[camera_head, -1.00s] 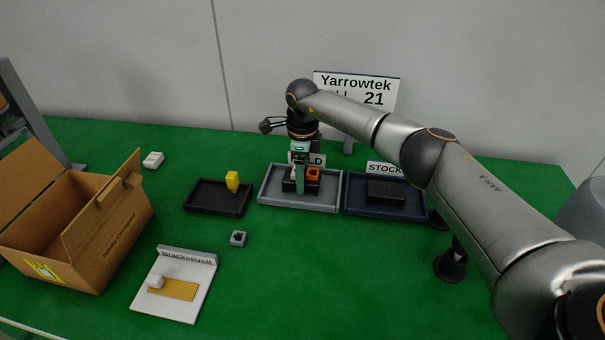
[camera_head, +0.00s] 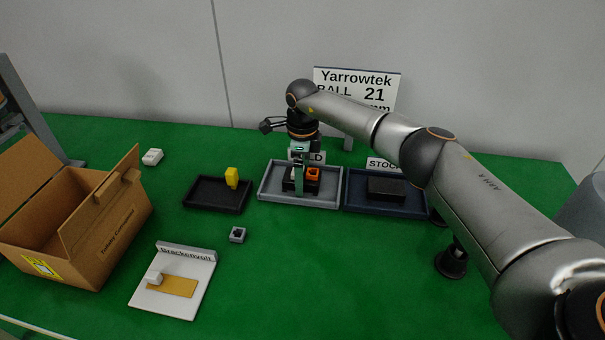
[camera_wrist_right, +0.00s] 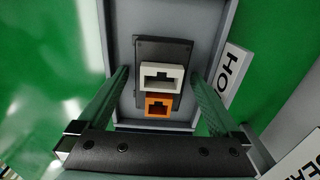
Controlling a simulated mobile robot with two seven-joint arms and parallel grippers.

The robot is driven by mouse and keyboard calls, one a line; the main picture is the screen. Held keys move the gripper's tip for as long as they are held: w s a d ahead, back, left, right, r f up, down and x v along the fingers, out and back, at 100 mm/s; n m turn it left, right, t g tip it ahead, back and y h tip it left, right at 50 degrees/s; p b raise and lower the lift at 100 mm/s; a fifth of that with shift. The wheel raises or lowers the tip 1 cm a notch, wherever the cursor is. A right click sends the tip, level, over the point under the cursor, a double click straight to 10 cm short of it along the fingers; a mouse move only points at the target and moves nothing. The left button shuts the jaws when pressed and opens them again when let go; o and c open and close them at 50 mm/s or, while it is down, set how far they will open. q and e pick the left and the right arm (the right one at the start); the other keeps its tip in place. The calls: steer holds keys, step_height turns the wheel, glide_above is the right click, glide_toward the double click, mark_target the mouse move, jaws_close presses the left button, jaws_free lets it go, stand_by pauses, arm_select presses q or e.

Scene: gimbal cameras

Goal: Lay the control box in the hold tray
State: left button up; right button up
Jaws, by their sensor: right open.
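The control box, a dark block with a white socket and an orange socket on top, lies in the grey hold tray (camera_head: 268,196). In the right wrist view the control box (camera_wrist_right: 165,49) sits on the floor of the hold tray (camera_wrist_right: 121,28). My right gripper (camera_head: 299,190) reaches down over the box and partly hides it in the head view. In the right wrist view the right gripper (camera_wrist_right: 159,76) is open, with one green finger on each side of the box and gaps showing beside it. My left gripper is not in view.
The navy stock tray (camera_head: 358,204) with a dark block (camera_head: 386,190) stands just right. A black tray (camera_head: 203,202) with a yellow piece (camera_head: 232,177) is left. An open carton (camera_head: 95,235), a white board (camera_head: 195,305) and a small grey cube (camera_head: 238,235) lie nearer.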

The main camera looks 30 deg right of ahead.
step_height(320, 180, up, 12)
steer(key=shift+r, duration=0.25)
stand_by(0.4)
steer(key=shift+s, duration=0.1)
